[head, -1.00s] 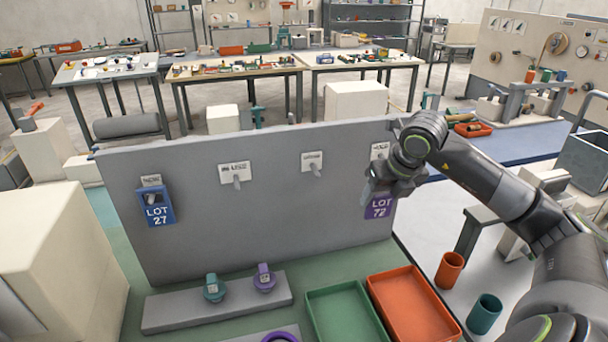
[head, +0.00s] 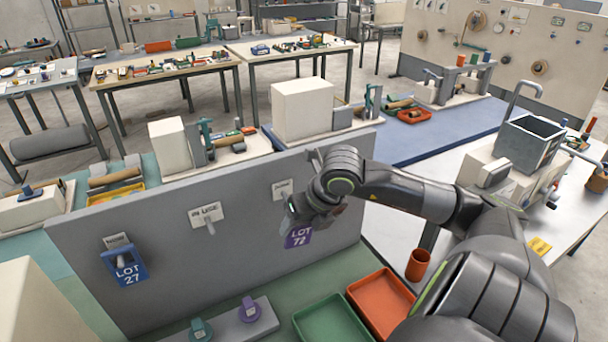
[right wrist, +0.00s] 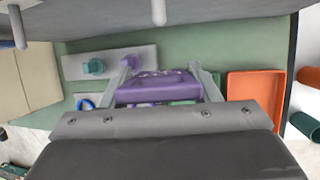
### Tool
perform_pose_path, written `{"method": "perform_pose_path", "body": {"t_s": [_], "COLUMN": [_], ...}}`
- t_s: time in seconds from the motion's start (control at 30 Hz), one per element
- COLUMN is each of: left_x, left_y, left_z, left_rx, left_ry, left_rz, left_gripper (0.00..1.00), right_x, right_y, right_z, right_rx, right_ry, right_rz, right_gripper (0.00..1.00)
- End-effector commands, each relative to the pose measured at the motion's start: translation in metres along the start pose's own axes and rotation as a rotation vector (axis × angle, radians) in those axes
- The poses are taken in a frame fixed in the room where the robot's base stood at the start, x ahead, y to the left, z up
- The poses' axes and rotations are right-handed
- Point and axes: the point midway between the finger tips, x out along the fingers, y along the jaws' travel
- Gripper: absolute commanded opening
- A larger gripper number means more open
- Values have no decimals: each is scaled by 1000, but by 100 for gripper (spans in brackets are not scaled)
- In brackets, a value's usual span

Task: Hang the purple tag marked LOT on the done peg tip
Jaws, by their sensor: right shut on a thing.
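The purple tag marked LOT 72 (head: 298,237) hangs below my right gripper (head: 299,218), in front of the grey board (head: 180,265). In the right wrist view the purple tag (right wrist: 158,90) sits between the two fingers of my right gripper (right wrist: 166,84), which is shut on it. The third label (head: 282,188) is just above and left of the gripper; its print is too small to read. Two bare pegs show in the right wrist view, one at the left (right wrist: 18,28) and one at top middle (right wrist: 158,12). My left gripper is out of view.
A blue LOT 27 tag (head: 125,267) hangs on the leftmost peg. The IN USE peg (head: 210,230) is bare.

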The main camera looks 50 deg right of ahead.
Motion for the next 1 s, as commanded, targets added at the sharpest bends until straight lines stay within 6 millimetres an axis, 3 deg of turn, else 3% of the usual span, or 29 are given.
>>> {"method": "perform_pose_path", "body": {"t_s": [0.3, 1.0], "left_x": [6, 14], "left_y": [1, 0], "left_z": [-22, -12], "left_rx": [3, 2], "left_ry": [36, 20], "left_rz": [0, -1], "left_gripper": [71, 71], "right_x": [10, 28], "right_y": [0, -1], "right_z": [18, 55], "right_rx": [1, 0], "right_ry": [-1, 0], "right_rz": [1, 1], "right_gripper": [33, 33]}}
